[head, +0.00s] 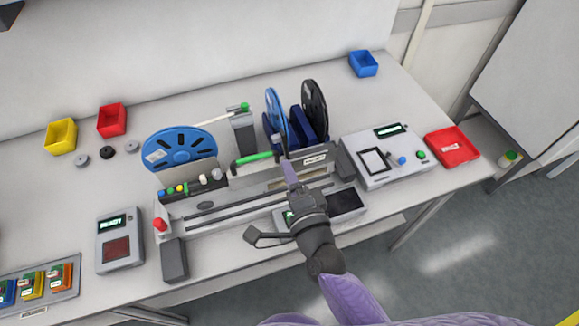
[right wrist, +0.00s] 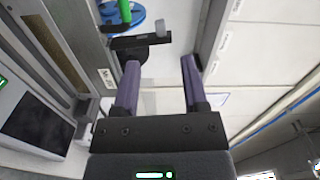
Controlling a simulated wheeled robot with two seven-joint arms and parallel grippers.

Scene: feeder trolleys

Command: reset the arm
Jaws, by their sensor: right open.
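My right gripper (head: 287,170) reaches in from the bottom right of the head view, over the front of the feeder machine (head: 240,205). In the right wrist view, the two purple fingers of my right gripper (right wrist: 160,85) stand apart with nothing between them. A green handle (head: 252,159) lies just left of the gripper in the head view, and it also shows at the top of the right wrist view (right wrist: 124,10). I cannot tell how close the fingers are to it. My left gripper is not in view.
A blue reel (head: 180,146) stands behind the machine, with a black reel (head: 315,105) further right. A control box (head: 385,160) and a red tray (head: 452,147) sit at the right. Yellow (head: 61,136), red (head: 111,119) and blue (head: 363,63) bins stand at the back.

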